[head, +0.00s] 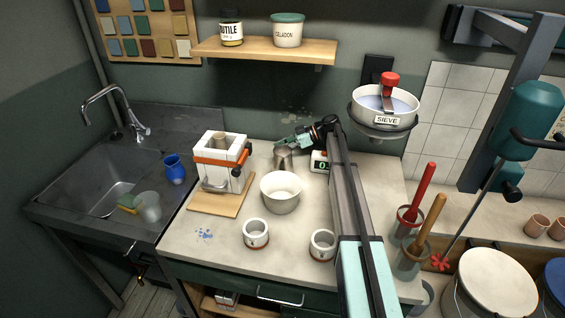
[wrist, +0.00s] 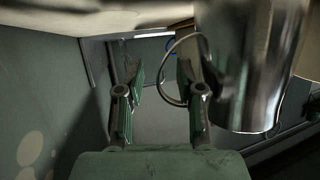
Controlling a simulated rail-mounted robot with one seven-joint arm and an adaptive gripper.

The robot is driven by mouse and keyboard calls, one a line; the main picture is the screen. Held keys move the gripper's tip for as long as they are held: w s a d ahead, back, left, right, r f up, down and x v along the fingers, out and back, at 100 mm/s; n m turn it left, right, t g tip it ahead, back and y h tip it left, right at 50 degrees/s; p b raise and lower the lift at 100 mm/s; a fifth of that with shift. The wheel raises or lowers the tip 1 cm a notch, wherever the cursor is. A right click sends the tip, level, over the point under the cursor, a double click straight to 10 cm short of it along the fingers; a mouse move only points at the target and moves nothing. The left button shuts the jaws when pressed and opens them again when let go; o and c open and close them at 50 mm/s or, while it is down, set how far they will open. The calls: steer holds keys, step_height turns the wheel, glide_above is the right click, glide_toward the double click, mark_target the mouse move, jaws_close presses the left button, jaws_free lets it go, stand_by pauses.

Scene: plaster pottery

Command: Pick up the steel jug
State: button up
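The steel jug (head: 283,160) stands at the back of the worktop, partly covered by my gripper (head: 297,141) in the head view. In the wrist view the shiny jug (wrist: 252,70) fills the upper right, and its thin round handle (wrist: 160,68) loops left from it. My gripper (wrist: 157,95) is open, one finger on each side of a clear gap. The handle's outer curve shows in that gap, and the loop overlaps the right finger. I cannot tell whether finger and handle touch. Nothing is held between the fingertips.
A white bowl (head: 281,193) stands just in front of the jug. A strapped plaster mould (head: 219,160) on a board is to the left, and a scale with a display (head: 320,162) to the right. A sieve (head: 385,108) hangs above right. Two white cups (head: 256,233) stand nearer the front.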

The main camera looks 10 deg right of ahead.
jaws_close()
steer(key=shift+r, duration=0.25)
